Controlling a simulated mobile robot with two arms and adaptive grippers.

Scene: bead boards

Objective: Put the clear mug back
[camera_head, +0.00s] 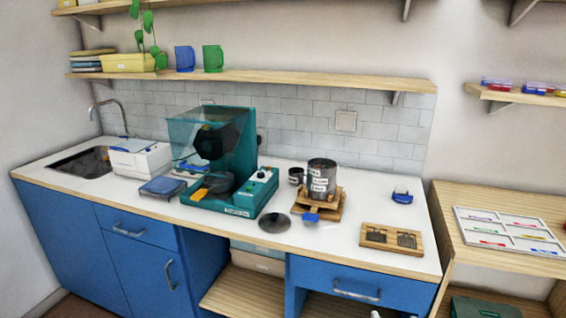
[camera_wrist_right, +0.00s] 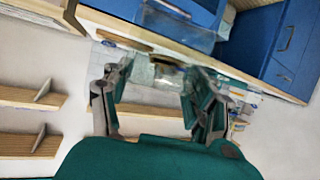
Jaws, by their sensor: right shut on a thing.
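The clear mug (camera_wrist_right: 162,82) shows in the right wrist view between the two fingers of my right gripper (camera_wrist_right: 158,88). The gripper is shut on it. The mug is see-through and pale, so its outline and handle are hard to make out. Neither the mug nor the right gripper can be made out in the head view. My left gripper is not in view.
On the white counter (camera_head: 330,240) stand a teal machine (camera_head: 225,160), a labelled metal can (camera_head: 322,178) on a wooden stand and a wooden board (camera_head: 391,239). A white sorting tray (camera_head: 510,230) lies on the right table.

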